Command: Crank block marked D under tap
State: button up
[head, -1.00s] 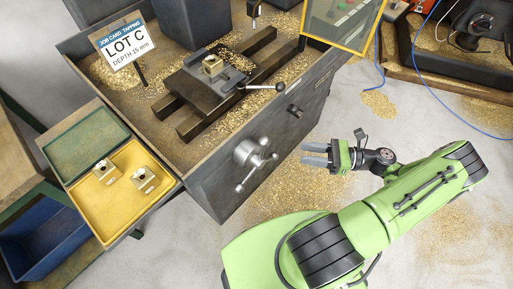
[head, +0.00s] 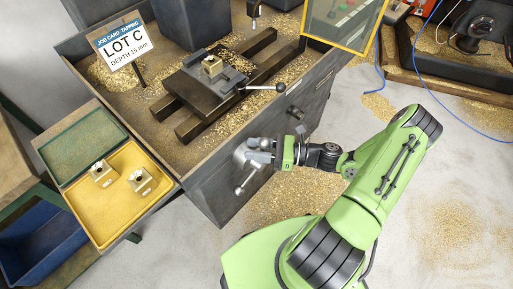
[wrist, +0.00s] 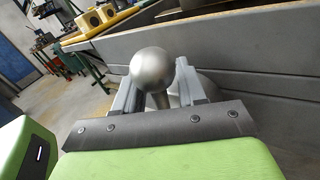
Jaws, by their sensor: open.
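A brass block (head: 212,66) sits in the vise (head: 226,76) on the machine's sliding table; I cannot read its marking. The tap spindle (head: 254,10) hangs behind it and to the right, apart from the block. A crank wheel (head: 241,160) with ball-ended spokes is on the front of the machine, partly hidden by my gripper (head: 261,152). My gripper is open at the wheel's upper right. In the wrist view a steel ball knob (wrist: 151,66) shows between the two spread fingers, with its spoke running down behind. I cannot tell whether the fingers touch it.
Two brass blocks (head: 101,172) (head: 140,180) lie in a yellow tray (head: 110,220) at left, beside a green tray (head: 85,147). A card (head: 124,45) reads LOT C, depth 15 mm. The vise handle (head: 263,87) and a small knob (head: 295,113) jut out nearby.

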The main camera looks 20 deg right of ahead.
jog(key=shift+c, duration=0.4)
grip_shut()
jog(key=shift+d, duration=0.2)
